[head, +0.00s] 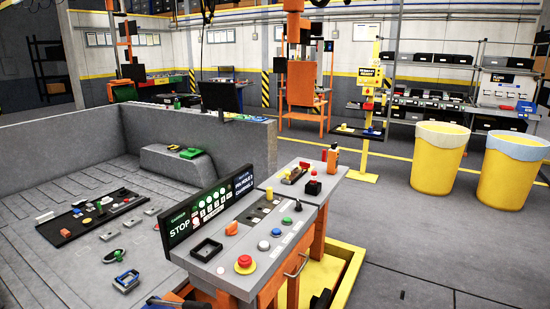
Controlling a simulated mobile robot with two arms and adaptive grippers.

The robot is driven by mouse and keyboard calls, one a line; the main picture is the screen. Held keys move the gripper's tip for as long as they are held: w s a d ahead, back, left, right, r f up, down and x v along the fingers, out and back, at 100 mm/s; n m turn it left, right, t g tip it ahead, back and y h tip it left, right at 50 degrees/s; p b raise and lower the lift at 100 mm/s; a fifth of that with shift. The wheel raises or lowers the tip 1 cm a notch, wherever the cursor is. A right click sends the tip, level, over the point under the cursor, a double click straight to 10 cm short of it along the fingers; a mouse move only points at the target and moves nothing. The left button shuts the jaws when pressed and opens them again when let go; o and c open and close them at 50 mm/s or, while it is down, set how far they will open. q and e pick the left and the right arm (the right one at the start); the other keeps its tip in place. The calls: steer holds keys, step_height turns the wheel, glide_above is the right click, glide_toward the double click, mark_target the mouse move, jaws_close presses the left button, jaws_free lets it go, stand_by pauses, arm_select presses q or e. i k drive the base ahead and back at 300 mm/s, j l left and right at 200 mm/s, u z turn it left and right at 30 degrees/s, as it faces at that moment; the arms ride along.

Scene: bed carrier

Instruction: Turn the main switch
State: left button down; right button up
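A grey control console (215,274) stands in the centre foreground with a sloped top. An orange rotary knob (232,228) sits on it, the likeliest main switch; no label on it is readable. Beside it are a red mushroom button on a yellow base (244,262), a white button (264,245), a blue button (276,232) and a green button (287,221). Dark parts show at the bottom edge, left and right of the console; they may be my grippers, but they are cut off. Nothing touches the knob.
A black sign reading STOP (208,208) stands along the console's left edge. Yellow bins (440,160) stand at right on open floor. A grey low-walled bed with loose parts lies left.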

mark_target(305, 166)
steer(key=l+z, duration=0.1)
steer(key=z, duration=1.1)
steer(key=i+j, duration=0.1)
steer(key=i, duration=1.8)
steer(key=i+l, duration=0.15)
steer(key=i, duration=2.15)
steer(key=i+l+u, duration=0.1)
steer(key=i+u, duration=0.25)
steer(key=i+l+u, duration=0.55)
steer(key=i+u, duration=0.15)
steer(key=i, duration=0.05)
